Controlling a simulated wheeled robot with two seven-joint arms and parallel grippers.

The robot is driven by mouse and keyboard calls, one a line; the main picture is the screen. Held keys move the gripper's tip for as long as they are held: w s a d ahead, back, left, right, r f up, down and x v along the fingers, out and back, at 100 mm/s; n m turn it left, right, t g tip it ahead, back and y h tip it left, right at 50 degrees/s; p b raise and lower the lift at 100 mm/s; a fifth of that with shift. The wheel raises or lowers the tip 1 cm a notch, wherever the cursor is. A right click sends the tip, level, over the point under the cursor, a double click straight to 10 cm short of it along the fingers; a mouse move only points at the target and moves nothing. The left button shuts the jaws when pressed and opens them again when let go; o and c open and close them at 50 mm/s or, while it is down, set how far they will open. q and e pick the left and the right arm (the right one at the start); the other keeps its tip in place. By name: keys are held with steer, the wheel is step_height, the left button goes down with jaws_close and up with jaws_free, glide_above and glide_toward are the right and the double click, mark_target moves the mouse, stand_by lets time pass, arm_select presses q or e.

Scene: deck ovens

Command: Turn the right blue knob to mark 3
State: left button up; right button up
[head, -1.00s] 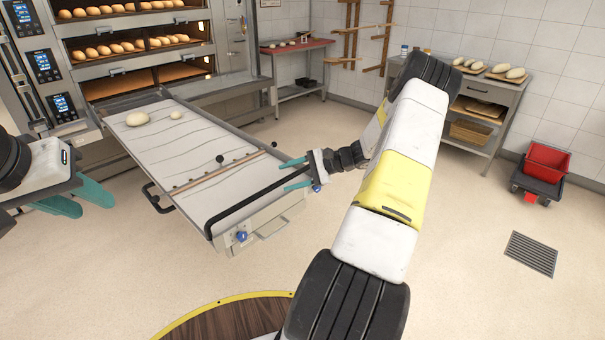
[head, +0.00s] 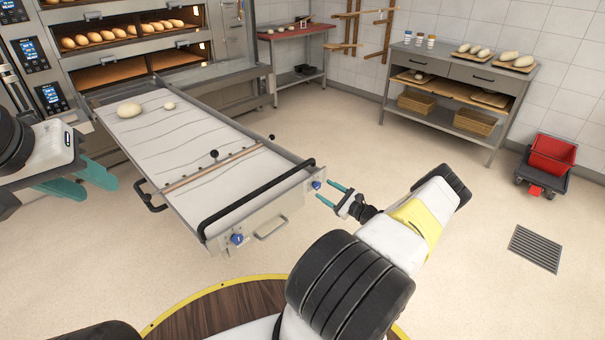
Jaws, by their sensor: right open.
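The right blue knob (head: 316,185) sits on the right end of the loader's front panel. A second blue knob (head: 237,239) is on the left end of that panel. The marks around the knobs are too small to read. My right gripper (head: 332,194) is open, with its teal fingers pointing left at the right blue knob. The fingertips are close to the knob; I cannot tell whether they touch it. My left gripper (head: 92,185) is at the left edge, away from both knobs, with its teal fingers apart.
The loader (head: 210,150) has a pale belt with two dough pieces (head: 130,110), a black push bar (head: 255,200) and a metal handle (head: 270,228). Deck ovens (head: 140,40) stand behind it. A worktable (head: 460,85) and red bin (head: 552,153) stand at right. The floor between is clear.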

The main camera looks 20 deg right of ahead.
mark_target(316, 185)
steer(key=shift+x, duration=1.45)
jaws_close()
steer(key=shift+m, duration=0.3)
